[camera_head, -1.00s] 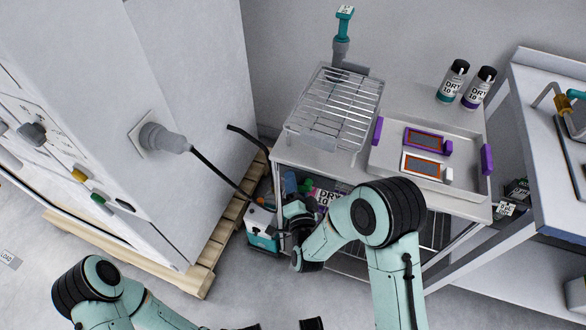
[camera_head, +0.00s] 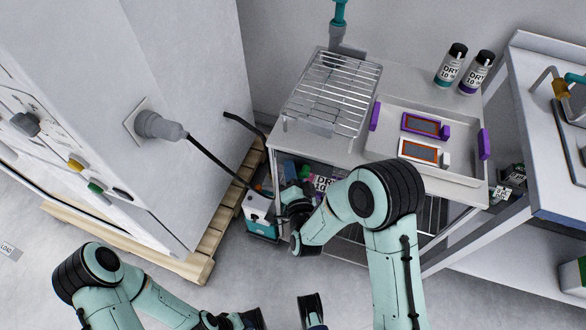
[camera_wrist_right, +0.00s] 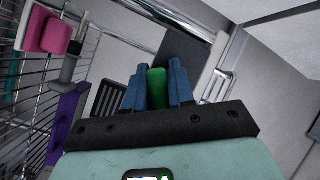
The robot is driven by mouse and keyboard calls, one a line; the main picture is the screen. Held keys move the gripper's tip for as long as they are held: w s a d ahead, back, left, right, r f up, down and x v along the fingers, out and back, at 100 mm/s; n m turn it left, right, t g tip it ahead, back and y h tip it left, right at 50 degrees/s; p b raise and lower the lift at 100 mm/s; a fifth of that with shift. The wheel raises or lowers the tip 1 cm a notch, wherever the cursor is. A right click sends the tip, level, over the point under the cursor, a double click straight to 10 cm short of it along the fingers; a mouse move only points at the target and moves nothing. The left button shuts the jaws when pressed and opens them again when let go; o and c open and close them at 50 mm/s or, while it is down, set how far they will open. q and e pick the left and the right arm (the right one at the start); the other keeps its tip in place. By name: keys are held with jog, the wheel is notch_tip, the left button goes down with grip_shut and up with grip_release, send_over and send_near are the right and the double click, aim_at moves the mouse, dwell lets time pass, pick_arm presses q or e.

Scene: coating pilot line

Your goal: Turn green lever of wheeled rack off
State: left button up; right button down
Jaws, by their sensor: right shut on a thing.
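The wheeled rack (camera_head: 465,203) is a grey cart with a wire grid and a tray on top, standing at centre right. In the right wrist view the green lever (camera_wrist_right: 157,84) sits between the blue fingers of my right gripper (camera_wrist_right: 158,88), which are shut on it. In the head view my right gripper (camera_head: 287,207) is at the rack's front left corner, partly hidden by its own wrist, and the lever cannot be made out. My left gripper (camera_head: 281,314) shows at the bottom edge, low over the floor, with its two dark fingers apart and nothing seen between them.
A large white cabinet (camera_head: 190,70) with a plug and cable stands left on a wooden pallet (camera_head: 212,235). A small white and teal box (camera_head: 260,215) is beside my right gripper. Two jars (camera_head: 451,65) stand on the rack. A table (camera_head: 555,140) is at right.

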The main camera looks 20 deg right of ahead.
aim_at(304, 177)
jog(key=n+g+p, duration=0.1)
jog(key=n, duration=0.1)
jog(key=d+f+n+g+h+p, duration=0.1)
jog(key=n+g+p, duration=0.1)
jog(key=s+d+n+g+h+p, duration=0.1)
jog(key=n, duration=0.2)
jog(key=shift+s+f+g, duration=0.1)
jog(key=shift+f+g, duration=0.2)
jog(key=shift+f, duration=0.05)
pick_arm(q)
jog(key=shift+g, duration=0.3)
jog(key=shift+s+r+p, duration=0.25)
jog(key=shift+r+p, duration=0.15)
jog(key=shift+r, duration=0.8)
jog(key=shift+s+r+p, duration=0.2)
jog(key=shift+r+p, duration=0.15)
jog(key=shift+r, duration=0.8)
pick_arm(e)
jog(key=shift+s+d+f+n+g, duration=0.15)
jog(key=shift+d+n+g, duration=0.15)
jog(key=shift+n, duration=0.2)
jog(key=c, duration=1.1)
grip_release()
jog(key=shift+o, duration=0.2)
